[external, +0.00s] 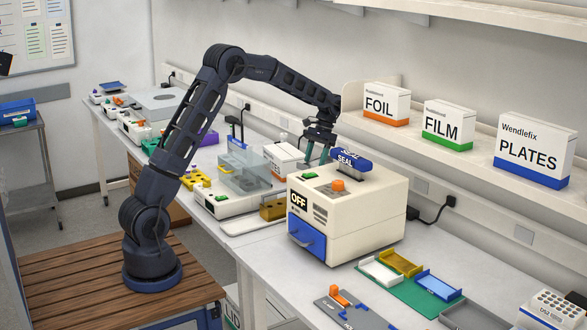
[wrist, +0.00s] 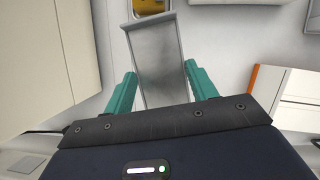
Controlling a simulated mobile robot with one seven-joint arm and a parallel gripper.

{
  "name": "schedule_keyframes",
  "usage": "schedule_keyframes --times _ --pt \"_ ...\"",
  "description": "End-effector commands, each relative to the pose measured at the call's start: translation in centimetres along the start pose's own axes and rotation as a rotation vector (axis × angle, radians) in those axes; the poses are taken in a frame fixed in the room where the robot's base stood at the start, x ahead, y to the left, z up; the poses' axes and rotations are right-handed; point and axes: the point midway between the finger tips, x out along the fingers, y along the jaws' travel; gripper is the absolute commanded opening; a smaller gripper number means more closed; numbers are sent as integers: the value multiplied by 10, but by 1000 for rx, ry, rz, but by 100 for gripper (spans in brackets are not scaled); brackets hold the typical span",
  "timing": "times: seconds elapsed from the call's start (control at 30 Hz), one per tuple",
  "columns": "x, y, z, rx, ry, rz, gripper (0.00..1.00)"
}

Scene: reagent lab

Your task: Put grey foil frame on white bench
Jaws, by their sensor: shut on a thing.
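My gripper (external: 318,150) is behind the cream sealer, above the back part of the white bench (external: 290,280). In the wrist view its two teal fingers (wrist: 160,88) are on either side of the grey foil frame (wrist: 158,62), a flat tray with raised side edges. My gripper is shut on it, and the frame extends away from the fingers. In the external view the frame is hidden behind the sealer. White bench surface (wrist: 218,68) shows around it in the wrist view.
The cream sealer (external: 350,215) with its blue SEAL top stands close in front. An orange-edged white box (external: 283,160) and a clear-covered device (external: 245,175) are to the left. A shelf with FOIL, FILM and PLATES boxes (external: 535,150) is at right. A green mat (external: 420,293) holds coloured frames.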

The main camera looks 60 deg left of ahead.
Motion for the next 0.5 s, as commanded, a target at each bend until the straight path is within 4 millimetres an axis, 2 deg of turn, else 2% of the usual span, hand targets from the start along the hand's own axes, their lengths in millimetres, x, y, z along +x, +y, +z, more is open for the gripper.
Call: schedule_keyframes --times 0.03,0.2,0.5 --pt "10 8 -6 -9 -3 3 36" --pt "37 27 -20 -39 -2 17 36" --pt "75 50 -40 -103 -1 40 36"
